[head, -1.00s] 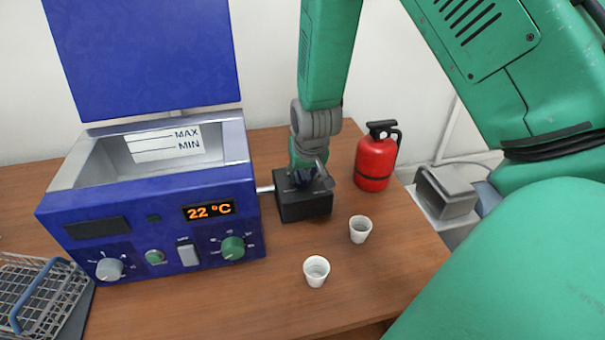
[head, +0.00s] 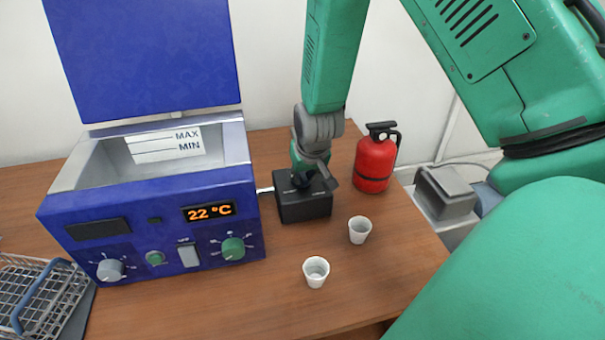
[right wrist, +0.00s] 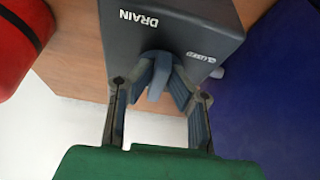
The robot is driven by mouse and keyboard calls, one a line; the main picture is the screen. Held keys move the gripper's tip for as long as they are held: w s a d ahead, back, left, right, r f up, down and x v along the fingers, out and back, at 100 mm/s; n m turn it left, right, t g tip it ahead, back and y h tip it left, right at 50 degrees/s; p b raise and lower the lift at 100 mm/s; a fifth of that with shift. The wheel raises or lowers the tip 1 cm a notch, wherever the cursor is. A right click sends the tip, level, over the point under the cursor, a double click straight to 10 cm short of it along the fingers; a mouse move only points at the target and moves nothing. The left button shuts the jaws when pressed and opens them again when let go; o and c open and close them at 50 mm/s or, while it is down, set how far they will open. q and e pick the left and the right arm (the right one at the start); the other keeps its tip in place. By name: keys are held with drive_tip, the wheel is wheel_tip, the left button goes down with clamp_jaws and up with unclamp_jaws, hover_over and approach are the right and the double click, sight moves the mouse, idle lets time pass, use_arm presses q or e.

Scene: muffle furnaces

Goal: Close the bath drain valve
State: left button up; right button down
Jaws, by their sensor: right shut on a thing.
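The blue bath (head: 150,225) stands at the left with its lid raised and its display reading 22 °C. The dark drain valve box (head: 306,207) is joined to its right side by a short pipe. In the right wrist view the box (right wrist: 205,20) carries the words DRAIN and CLOSED. A grey-blue valve handle (right wrist: 158,82) sits between the fingers of my right gripper (right wrist: 160,88), which is shut on it. In the head view my right gripper (head: 312,178) is over the box top and partly hides the handle. My left gripper is not in view.
A red extinguisher (head: 375,160) stands right of the valve box. Two white cups (head: 360,229) (head: 316,271) stand in front of it. A wire rack (head: 38,295) is at the lower left. The wooden table (head: 225,305) is clear in front of the bath.

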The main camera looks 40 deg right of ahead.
drive_tip(key=n+y+p, duration=0.1)
drive_tip(key=n+p, duration=0.1)
drive_tip(key=n, duration=0.1)
drive_tip(key=d+n+y+p, duration=0.1)
drive_tip(key=n, duration=0.1)
drive_tip(key=shift+s+n+p, duration=0.2)
drive_tip(key=shift+n+p, duration=0.2)
drive_tip(key=n+y+p, duration=0.1)
drive_tip(key=n, duration=0.1)
drive_tip(key=n+y+p, duration=0.1)
drive_tip(key=n, duration=0.1)
drive_tip(key=shift+w+d+n, duration=0.15)
drive_tip(key=shift+d+n, duration=0.15)
drive_tip(key=shift+d, duration=0.1)
drive_tip(key=shift+d+f+n+y+p, duration=0.15)
drive_tip(key=shift+n+y+p, duration=0.3)
drive_tip(key=shift+n, duration=0.35)
drive_tip(key=shift+w+d+n+g, duration=0.1)
drive_tip(key=shift+w+n+g, duration=0.1)
drive_tip(key=shift+n+g, duration=0.5)
drive_tip(key=shift+w+d+n+g+y+b, duration=0.15)
drive_tip(key=shift+n+y+b, duration=0.15)
drive_tip(key=shift+n, duration=0.65)
drive_tip(key=shift+n+g+y+b, duration=0.15)
drive_tip(key=shift+n+b, duration=0.1)
drive_tip(key=shift+n, duration=0.7)
